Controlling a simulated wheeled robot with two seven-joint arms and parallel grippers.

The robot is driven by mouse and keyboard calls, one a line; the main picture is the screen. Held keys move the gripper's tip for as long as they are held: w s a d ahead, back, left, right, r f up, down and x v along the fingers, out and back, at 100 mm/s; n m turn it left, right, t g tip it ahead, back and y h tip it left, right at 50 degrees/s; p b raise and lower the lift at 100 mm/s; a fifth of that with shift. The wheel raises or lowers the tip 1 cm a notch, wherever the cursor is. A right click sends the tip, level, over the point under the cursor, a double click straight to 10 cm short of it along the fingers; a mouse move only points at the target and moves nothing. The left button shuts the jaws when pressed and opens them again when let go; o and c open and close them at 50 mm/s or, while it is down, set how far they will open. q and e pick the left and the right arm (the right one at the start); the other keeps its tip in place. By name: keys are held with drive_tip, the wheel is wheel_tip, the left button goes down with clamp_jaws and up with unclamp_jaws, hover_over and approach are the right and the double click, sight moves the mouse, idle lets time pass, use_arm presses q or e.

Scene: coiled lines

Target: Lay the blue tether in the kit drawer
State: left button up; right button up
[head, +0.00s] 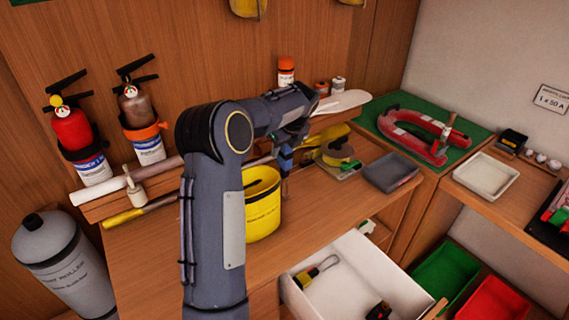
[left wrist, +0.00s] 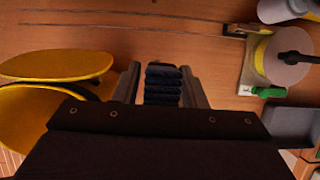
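The blue tether shows as a small blue piece (head: 286,158) at my left gripper (head: 287,168) in the head view, above the wooden bench. In the left wrist view it is a dark blue ribbed coil (left wrist: 163,84) between the two fingers of my left gripper (left wrist: 163,92), which looks shut on it. The kit drawer (head: 347,246) is a white drawer, pulled open below the bench front, to the right of and below the gripper. A yellow-and-black clip (head: 318,270) and a red-and-black item (head: 379,311) lie in it. My right gripper is not in view.
A yellow bucket (head: 263,208) stands close beside my left arm. A spool (head: 338,149) and a grey tray (head: 390,172) are on the bench to the right. Green (head: 446,272) and red (head: 497,301) bins sit right of the drawer. The drawer's middle is bare.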

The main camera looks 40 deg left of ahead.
use_arm(q)
clamp_jaws()
drive_tip(key=shift+r, duration=0.1)
